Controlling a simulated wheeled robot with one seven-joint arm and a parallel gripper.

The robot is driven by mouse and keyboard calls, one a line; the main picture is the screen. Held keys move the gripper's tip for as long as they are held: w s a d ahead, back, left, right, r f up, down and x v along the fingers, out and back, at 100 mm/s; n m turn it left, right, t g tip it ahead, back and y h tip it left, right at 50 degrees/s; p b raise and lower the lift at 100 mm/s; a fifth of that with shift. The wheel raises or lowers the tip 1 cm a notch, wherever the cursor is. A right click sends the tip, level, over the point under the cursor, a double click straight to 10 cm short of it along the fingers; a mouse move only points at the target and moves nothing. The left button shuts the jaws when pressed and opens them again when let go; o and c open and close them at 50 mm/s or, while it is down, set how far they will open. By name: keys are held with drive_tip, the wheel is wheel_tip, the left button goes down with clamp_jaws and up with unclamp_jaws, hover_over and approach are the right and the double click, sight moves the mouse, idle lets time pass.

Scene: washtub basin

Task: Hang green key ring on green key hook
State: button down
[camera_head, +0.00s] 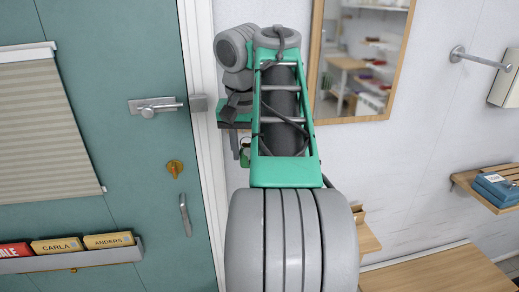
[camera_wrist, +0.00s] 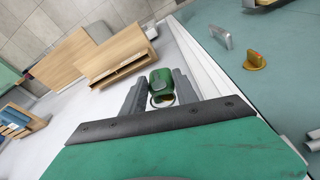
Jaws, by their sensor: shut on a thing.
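The green key ring (camera_wrist: 161,80) is between the two grey fingers of my gripper (camera_wrist: 159,84) in the wrist view, with a thin metal loop on its near side. My gripper is shut on it and holds it in the air. In the head view, the key ring (camera_head: 245,153) is a small green shape just below my gripper (camera_head: 240,147), partly hidden by my arm. I cannot make out a green key hook in either view; my arm covers part of the wall.
A framed mirror (camera_head: 363,60) hangs behind my arm. A wooden shelf (camera_head: 490,186) with blue boxes is at right. Wooden furniture (camera_wrist: 117,50) shows in the wrist view.

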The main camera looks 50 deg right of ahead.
drive_tip(key=w+d+f, duration=0.2)
drive_tip(key=w+d, duration=0.3)
drive_tip(key=w, duration=0.3)
drive_tip(key=shift+d, duration=0.25)
idle(0.6)
idle(0.4)
drive_tip(key=c, duration=0.9)
unclamp_jaws()
drive_tip(key=shift+o, duration=0.2)
